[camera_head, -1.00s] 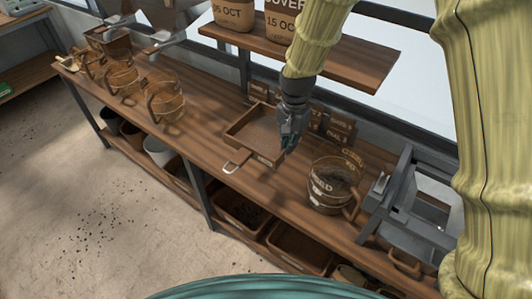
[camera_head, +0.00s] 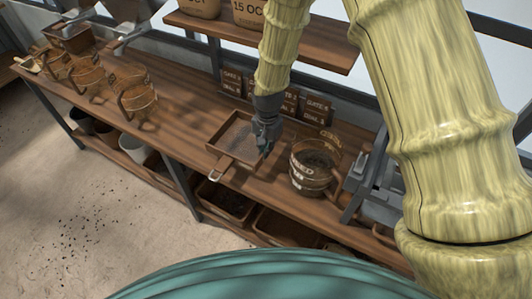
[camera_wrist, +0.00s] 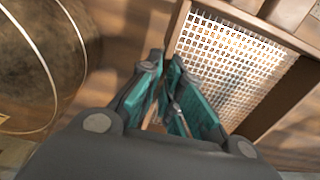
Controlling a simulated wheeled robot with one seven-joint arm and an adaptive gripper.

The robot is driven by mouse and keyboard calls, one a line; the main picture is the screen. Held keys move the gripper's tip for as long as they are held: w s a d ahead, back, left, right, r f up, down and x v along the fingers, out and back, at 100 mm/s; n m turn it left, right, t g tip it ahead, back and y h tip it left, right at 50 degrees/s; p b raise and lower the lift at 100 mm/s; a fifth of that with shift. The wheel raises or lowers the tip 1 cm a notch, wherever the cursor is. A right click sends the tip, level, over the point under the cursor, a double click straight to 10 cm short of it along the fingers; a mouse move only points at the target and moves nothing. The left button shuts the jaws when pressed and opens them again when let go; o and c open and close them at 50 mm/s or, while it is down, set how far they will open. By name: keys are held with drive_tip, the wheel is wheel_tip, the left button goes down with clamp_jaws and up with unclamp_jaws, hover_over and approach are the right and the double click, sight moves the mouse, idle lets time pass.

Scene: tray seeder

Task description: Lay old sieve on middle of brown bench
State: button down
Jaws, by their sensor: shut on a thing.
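The old sieve (camera_head: 216,148) is a square wooden frame with pale wire mesh, at the middle of the brown bench (camera_head: 190,120). In the wrist view the sieve's mesh (camera_wrist: 235,60) fills the upper right. My gripper (camera_head: 265,150) is at the sieve's right side, shut on its frame. In the wrist view my fingers (camera_wrist: 168,75) are close together at the frame's near edge, and they hide the exact grip. The sieve looks near level. I cannot tell whether it touches the bench top or hangs just above it.
A labelled bucket (camera_head: 312,168) stands close to the right of my gripper. A wooden shelf (camera_head: 300,45) overhangs behind. A grey machine (camera_head: 375,180) is at the right.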

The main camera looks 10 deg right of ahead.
drive_tip(key=shift+f+p, duration=0.65)
drive_tip(key=shift+f, duration=1.3)
drive_tip(key=shift+f, duration=0.15)
drive_tip(key=c, duration=1.6)
unclamp_jaws()
drive_tip(key=shift+s+d+r+b, duration=0.1)
drive_tip(key=shift+r+b, duration=2)
drive_tip(key=shift+r, duration=4.05)
